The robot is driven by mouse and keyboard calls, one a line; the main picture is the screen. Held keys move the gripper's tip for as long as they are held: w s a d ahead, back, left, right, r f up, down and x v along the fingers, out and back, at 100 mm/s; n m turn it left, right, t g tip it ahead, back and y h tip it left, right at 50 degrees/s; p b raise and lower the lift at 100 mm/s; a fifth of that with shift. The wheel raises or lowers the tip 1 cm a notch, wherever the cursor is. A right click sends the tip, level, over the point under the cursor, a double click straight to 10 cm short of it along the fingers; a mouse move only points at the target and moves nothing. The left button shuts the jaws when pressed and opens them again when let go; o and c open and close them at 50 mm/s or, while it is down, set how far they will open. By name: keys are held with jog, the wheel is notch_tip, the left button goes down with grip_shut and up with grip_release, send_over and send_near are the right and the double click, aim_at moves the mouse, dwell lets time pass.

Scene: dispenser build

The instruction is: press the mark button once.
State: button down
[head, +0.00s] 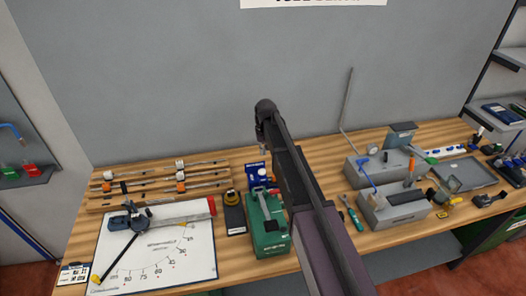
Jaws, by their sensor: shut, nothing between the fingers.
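My arm rises from the lower right to the middle of the head view. My gripper (261,138) is the small dark end hanging below the arm's top, high over the bench's back part and partly hidden by the arm. It is shut and empty. No button clearly labelled as the mark button can be made out. A green box with a handle (269,238) stands below the gripper in the picture. A blue item (255,172) with white parts is behind it, partly hidden by the arm. My gripper appears apart from both.
A white angle-scale board (150,262) carries a bending tool (130,221) at left, with rods on wooden racks (105,201) behind. A black-and-yellow item (233,213) stands beside the green box. Grey machines (390,212) and a tray (463,174) crowd the right. A grey wall closes the back.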

jog(key=shift+r+p, duration=1.25)
jog(key=shift+r, duration=0.35)
jog(key=shift+w, duration=0.1)
jog(key=s+d+f+m+b, duration=0.1)
jog(key=s+d+f+b, duration=0.4)
jog(key=s+d, duration=0.6)
jog(key=s+d+f+m+b, duration=0.2)
jog(key=s+d+f+b, duration=0.4)
jog(key=s+d, duration=0.5)
jog(key=s, duration=0.4)
jog(key=shift+s+f+h, duration=0.15)
jog(key=shift+s+h, duration=0.05)
jog(key=shift+h, duration=0.1)
